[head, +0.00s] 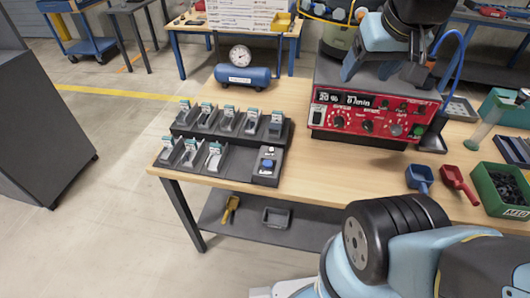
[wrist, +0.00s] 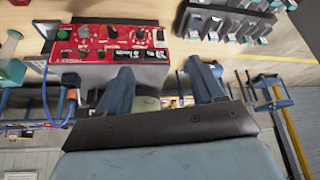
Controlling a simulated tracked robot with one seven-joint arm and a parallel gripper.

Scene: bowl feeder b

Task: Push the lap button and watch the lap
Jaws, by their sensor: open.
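A red control box (head: 374,114) stands on the wooden table, with a lit display reading "20 %" and "0 /min", dark knobs and a green button (head: 417,130). A small dark unit with a blue button (head: 267,164) sits at the right end of the stepped rack. Labels are too small to read, so I cannot tell which button is the lap button. My gripper (head: 370,70) is open and empty, over the back of the red box in the head view. In the wrist view my gripper (wrist: 160,78) has its blue fingers spread apart, and the red panel (wrist: 110,45) appears upside down.
A blue tank with a gauge (head: 240,57) stands at the back left. A blue scoop (head: 420,177), a red scoop (head: 458,183) and a green bin (head: 500,188) lie to the right. Bare tabletop (head: 320,170) lies between.

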